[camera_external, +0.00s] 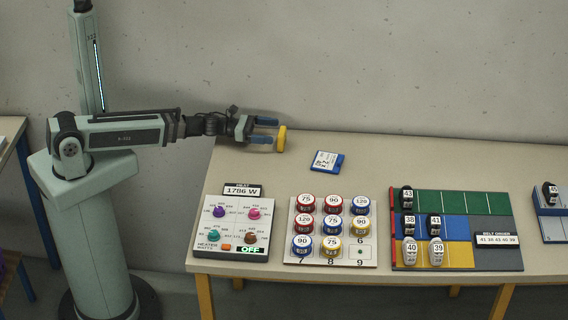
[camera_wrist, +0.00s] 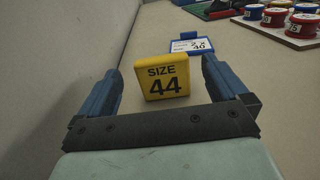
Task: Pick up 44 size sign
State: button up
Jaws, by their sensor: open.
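The yellow sign reading "SIZE 44" (camera_wrist: 162,78) stands upright on the table in the wrist view. In the external view the yellow sign (camera_external: 281,139) is seen nearly edge-on near the table's back edge. My gripper (camera_external: 277,130) is open, its two blue fingers reaching toward the sign. In the wrist view the sign shows between and a little beyond the fingertips of my gripper (camera_wrist: 160,80).
A blue and white card (camera_external: 326,161) lies beyond the sign. A heat panel (camera_external: 232,247), a board of numbered round pieces (camera_external: 290,258) and a coloured board with numbered shoes (camera_external: 482,205) stand toward the front. A wall runs behind the table. The table around the sign is clear.

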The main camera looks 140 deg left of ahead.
aim_at(282, 139)
jog(key=x, duration=0.6)
jog(key=shift+w+a, duration=0.25)
jog(key=shift+w, duration=0.05)
jog(key=shift+c, duration=0.4)
jog(key=c, duration=0.9)
